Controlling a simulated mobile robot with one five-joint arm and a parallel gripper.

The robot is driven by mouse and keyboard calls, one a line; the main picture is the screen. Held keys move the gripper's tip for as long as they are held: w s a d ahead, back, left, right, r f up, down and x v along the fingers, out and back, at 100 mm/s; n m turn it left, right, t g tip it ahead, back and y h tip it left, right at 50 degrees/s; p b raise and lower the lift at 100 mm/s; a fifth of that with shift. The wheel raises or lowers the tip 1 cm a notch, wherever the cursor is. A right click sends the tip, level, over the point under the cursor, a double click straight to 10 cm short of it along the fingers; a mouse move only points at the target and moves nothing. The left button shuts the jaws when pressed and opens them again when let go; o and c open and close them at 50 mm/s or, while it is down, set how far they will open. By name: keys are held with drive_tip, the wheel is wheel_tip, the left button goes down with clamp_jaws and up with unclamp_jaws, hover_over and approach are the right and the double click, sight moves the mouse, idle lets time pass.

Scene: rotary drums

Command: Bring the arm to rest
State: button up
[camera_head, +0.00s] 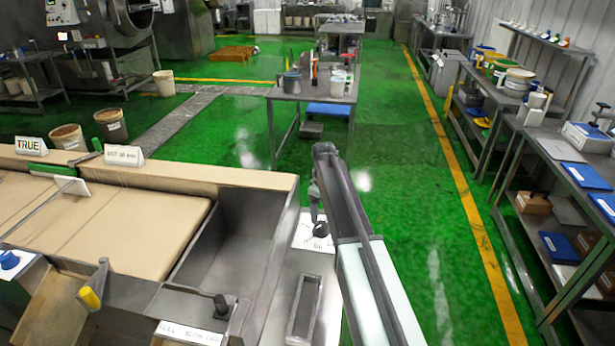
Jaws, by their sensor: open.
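My arm reaches forward from the bottom edge, right of the bench, and its far end is raised above the bench's right side. My gripper (316,208) hangs down at that far end, partly hidden behind the arm link. It is open, and I see nothing held in it. Below it, a small black round object (320,229) lies on or near a white marked sheet (306,236). The gap between the gripper and these is hard to judge.
The bench (175,176) with tan surfaces and a grey trough (232,236) fills the lower left. A steel table (311,91) stands ahead. Shelving (497,96) lines the right; green floor lies between.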

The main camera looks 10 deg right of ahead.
drive_tip(key=s+m, duration=0.9)
drive_tip(key=s, duration=1.9)
drive_tip(key=shift+a+m, duration=0.3)
drive_tip(key=shift+a, duration=0.1)
